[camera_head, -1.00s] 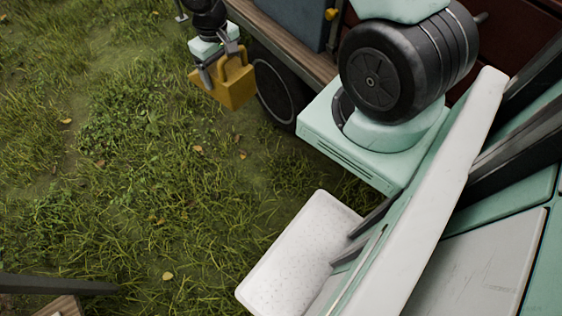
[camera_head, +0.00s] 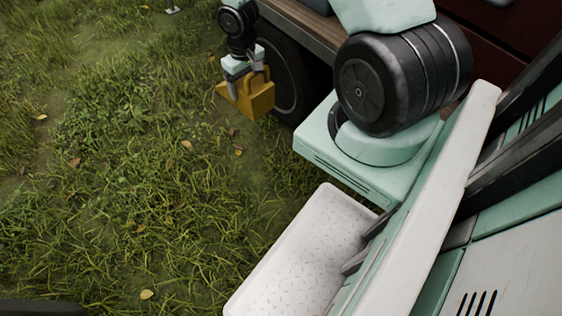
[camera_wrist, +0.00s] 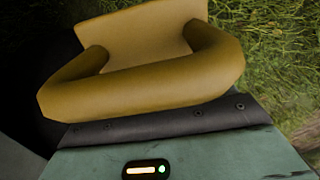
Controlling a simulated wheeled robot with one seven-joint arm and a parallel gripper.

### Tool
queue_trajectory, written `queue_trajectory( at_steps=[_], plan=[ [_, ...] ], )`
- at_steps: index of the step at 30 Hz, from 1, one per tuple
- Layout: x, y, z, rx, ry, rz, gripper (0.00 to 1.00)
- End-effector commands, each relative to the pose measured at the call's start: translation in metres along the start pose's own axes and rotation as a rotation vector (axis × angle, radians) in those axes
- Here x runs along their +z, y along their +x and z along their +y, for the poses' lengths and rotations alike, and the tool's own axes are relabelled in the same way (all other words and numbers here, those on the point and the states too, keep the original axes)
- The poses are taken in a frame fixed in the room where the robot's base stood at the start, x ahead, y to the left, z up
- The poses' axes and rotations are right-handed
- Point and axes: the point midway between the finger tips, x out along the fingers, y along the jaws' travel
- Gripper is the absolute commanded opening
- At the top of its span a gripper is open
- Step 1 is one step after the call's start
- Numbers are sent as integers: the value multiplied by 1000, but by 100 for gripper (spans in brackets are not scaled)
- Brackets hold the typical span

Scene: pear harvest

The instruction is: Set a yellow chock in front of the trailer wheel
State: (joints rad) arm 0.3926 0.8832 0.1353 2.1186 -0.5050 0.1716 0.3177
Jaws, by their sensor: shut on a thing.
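The yellow chock (camera_head: 256,103) is a wedge with a handle on top. My gripper (camera_head: 249,80) is shut on the chock's handle and holds it beside the trailer wheel (camera_head: 287,82). In the wrist view the chock's handle (camera_wrist: 150,82) fills the upper middle, and my fingertips are not seen there. The dark wheel is partly hidden behind the chock and my arm. A dark area at the left of the wrist view may be the tyre. I cannot tell whether the chock touches the wheel or the ground.
The trailer's wooden edge (camera_head: 305,20) runs above the wheel. Grass (camera_head: 120,180) with scattered fallen leaves lies open to the left and below. A small metal foot (camera_head: 172,8) stands on the grass at the top.

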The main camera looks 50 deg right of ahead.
Motion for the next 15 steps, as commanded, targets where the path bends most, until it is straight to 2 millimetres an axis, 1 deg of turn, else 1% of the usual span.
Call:
queue_trajectory(
  at_steps=[1, 15],
  plan=[
    [0, 26, 6, 0, 6, 1, 40],
    [6, 152, 55, 3, 52, 3, 40]
  ],
)
